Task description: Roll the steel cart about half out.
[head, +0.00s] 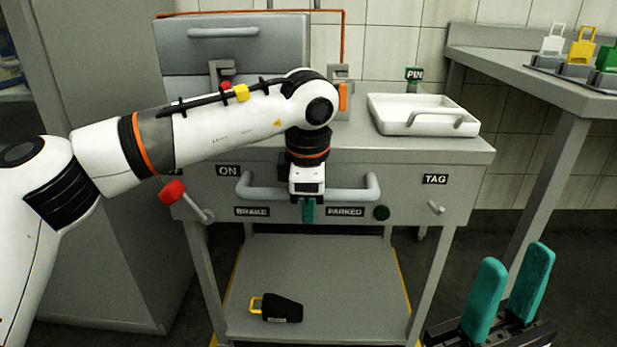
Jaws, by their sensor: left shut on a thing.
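The grey steel cart (410,206) stands in front of me, with labels ON, TAG, BRAKE and PARKED on its front face. A grey bar handle (352,193) runs across that front. My left gripper (308,210) is shut on the middle of this handle, and the wrist hides part of the bar. A lever with a red knob (173,191) sticks out at the cart's left front.
A white tray (390,112) and a grey case (200,60) sit on the cart top. A black item with a yellow clip (282,309) lies on the lower shelf. A grey table (540,85) holding coloured tags stands at right; a grey cabinet (110,110) stands at left.

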